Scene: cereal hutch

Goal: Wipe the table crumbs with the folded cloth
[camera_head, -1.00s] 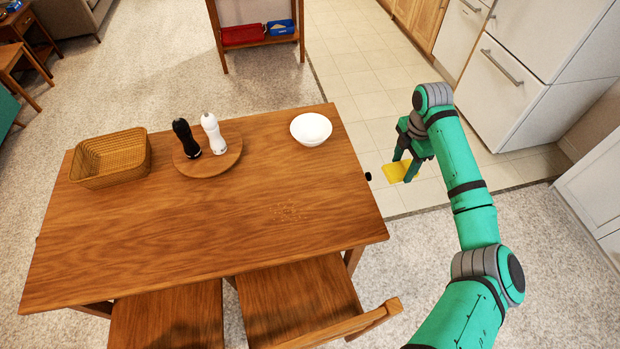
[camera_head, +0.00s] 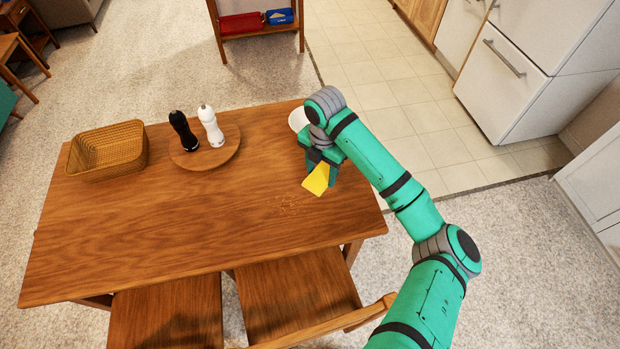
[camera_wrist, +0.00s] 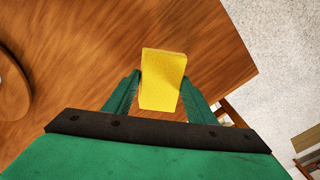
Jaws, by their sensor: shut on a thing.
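The folded yellow cloth (camera_head: 317,180) is held in my gripper (camera_head: 322,172), over the right part of the wooden table (camera_head: 130,230). In the wrist view the cloth (camera_wrist: 162,80) sits between the two green fingers of my gripper (camera_wrist: 160,92), which are shut on it. The cloth appears to be above the table top and tilted. The crumbs (camera_head: 287,206) are a small pale-brown scatter on the table, a little left of and nearer than the cloth. I cannot make out the crumbs in the wrist view.
A white bowl (camera_head: 298,119) stands at the table's far right, partly hidden by my arm. A round board (camera_head: 205,154) holds a black mill (camera_head: 184,131) and a white mill (camera_head: 211,126). A wicker basket (camera_head: 107,150) is at the left. Chairs (camera_head: 290,290) stand at the near edge.

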